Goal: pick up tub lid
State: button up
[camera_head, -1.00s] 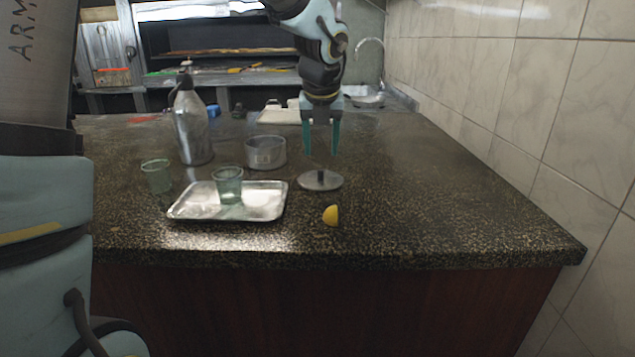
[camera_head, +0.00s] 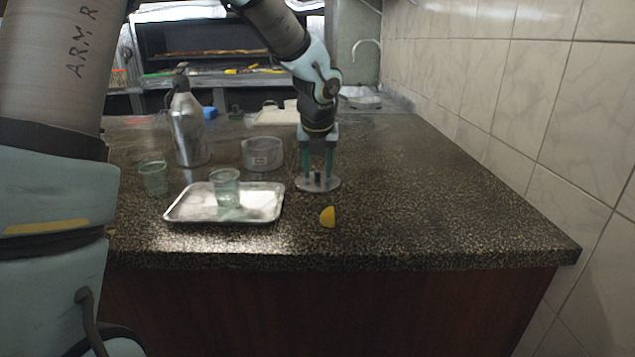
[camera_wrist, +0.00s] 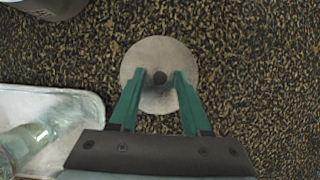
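The tub lid (camera_head: 320,187) is a flat round grey metal disc with a small dark knob in its middle. It lies on the speckled counter, to the right of the metal tray. It also shows in the wrist view (camera_wrist: 157,101). My gripper (camera_head: 318,176) is right above the lid, its green fingers pointing down, one on each side of the knob. In the wrist view my gripper (camera_wrist: 160,77) is open, with the knob between the fingertips and a gap on both sides. I cannot tell whether the fingertips touch the disc.
A round metal tub (camera_head: 262,153) stands behind and left of the lid. A metal tray (camera_head: 180,207) holds a glass (camera_head: 226,187); another glass (camera_head: 154,178) and a siphon bottle (camera_head: 188,130) stand left. The counter's right side is clear.

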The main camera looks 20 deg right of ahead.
grip_shut()
jog(key=shift+r, duration=0.1)
dwell(0.5)
